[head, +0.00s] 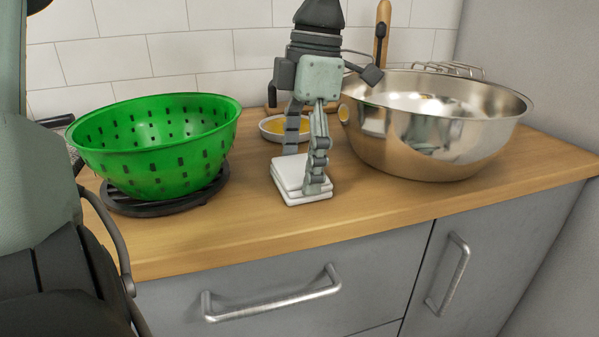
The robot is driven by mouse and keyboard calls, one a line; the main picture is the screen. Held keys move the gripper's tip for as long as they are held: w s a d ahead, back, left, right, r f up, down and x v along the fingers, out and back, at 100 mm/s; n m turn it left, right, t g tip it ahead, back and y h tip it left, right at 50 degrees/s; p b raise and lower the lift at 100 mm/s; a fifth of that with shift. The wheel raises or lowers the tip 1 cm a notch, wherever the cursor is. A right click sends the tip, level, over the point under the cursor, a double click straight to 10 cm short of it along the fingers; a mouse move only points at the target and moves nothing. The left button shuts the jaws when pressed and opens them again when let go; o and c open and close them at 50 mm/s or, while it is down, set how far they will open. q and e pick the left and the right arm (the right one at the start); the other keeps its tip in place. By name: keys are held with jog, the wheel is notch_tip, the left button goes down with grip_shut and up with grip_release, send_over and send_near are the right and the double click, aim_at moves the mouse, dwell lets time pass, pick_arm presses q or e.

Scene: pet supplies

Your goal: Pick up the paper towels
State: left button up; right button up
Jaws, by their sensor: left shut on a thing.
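The paper towels (287,185) are a small white folded stack lying flat on the wooden counter, in the middle of the head view. My left gripper (304,170) reaches down on them from above, with one finger at the far side and one at the near right side. It is shut on the stack. The fingers hide part of the towels, and the stack still appears to rest on the counter. My right gripper is not in view.
A green colander (150,150) stands on a dark round rack (125,206) at left. A small dish (270,136) with yellow contents is behind the towels. A large steel bowl (430,150) stands at right. The wooden counter (240,235) is clear in front.

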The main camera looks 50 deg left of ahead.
aim_at(295, 171)
pick_arm(q)
jog(key=shift+w+r, duration=0.1)
jog(key=shift+r, duration=0.4)
jog(key=r, duration=0.3)
jog(key=shift+s+d+r, duration=0.2)
jog(key=shift+s+r, duration=0.15)
jog(key=shift+s, duration=0.05)
jog(key=s+d+r, duration=0.5)
jog(key=s+r, duration=0.1)
jog(key=s, duration=0.3)
jog(key=shift+s+d+r+b, duration=0.15)
jog(key=shift+s+d+b, duration=0.05)
jog(key=shift+s+b, duration=0.15)
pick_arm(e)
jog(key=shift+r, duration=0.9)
pick_arm(q)
jog(key=shift+w, duration=0.1)
